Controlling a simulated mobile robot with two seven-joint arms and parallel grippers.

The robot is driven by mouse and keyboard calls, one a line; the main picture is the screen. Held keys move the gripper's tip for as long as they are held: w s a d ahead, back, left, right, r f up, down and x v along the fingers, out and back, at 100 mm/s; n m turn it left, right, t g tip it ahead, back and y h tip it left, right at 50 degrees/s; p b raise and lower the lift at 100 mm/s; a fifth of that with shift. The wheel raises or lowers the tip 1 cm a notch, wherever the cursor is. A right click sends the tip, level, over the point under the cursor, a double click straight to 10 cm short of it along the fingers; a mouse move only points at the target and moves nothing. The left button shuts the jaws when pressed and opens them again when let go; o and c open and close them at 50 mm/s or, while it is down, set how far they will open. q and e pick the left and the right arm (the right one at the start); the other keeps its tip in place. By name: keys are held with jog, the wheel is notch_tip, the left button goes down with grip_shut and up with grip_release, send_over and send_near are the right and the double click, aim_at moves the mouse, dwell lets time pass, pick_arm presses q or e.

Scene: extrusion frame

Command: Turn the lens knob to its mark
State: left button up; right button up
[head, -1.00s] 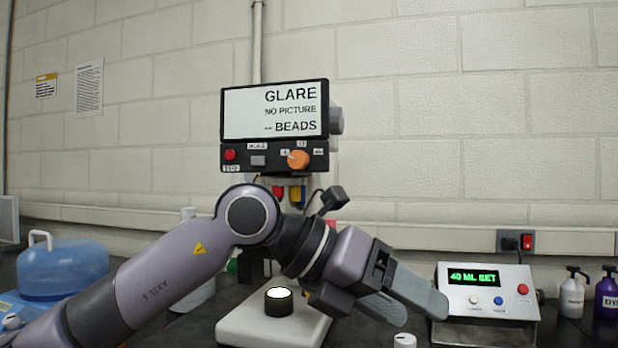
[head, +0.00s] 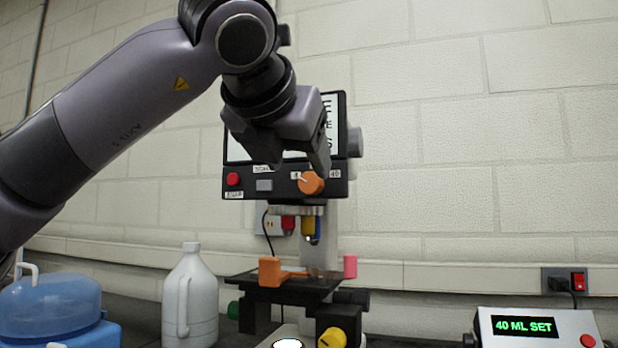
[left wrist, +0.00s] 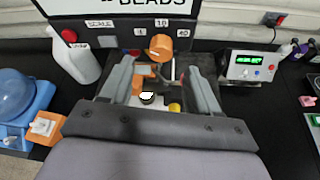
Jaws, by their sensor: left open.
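The orange lens knob (head: 311,183) is on the black panel below the screen. Its white pointer line points up and left, toward the "4" label. The knob also shows in the left wrist view (left wrist: 160,48), with labels "4", "10" and "40" around it. My left gripper (head: 293,160) is open and empty, in front of the panel and just above the knob in the head view. It covers part of the screen and the "10" label there. In the left wrist view the knob lies between and beyond the fingertips (left wrist: 160,66), apart from them. My right gripper is not in view.
A red button (head: 233,179) and grey switch (head: 264,185) sit left of the knob. Below are the stage (head: 284,284) with an orange clip and a yellow knob (head: 332,338). A white jug (head: 190,300) stands left, a "40 ML SET" box (head: 540,328) right.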

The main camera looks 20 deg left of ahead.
aim_at(308, 182)
pick_arm(q)
jog(key=x, duration=0.4)
jog(key=shift+w+p, duration=0.1)
jog(key=shift+p, duration=0.2)
jog(key=shift+w+f, duration=0.3)
jog(key=shift+w, duration=0.25)
jog(key=c, duration=1)
jog(key=shift+c, duration=0.2)
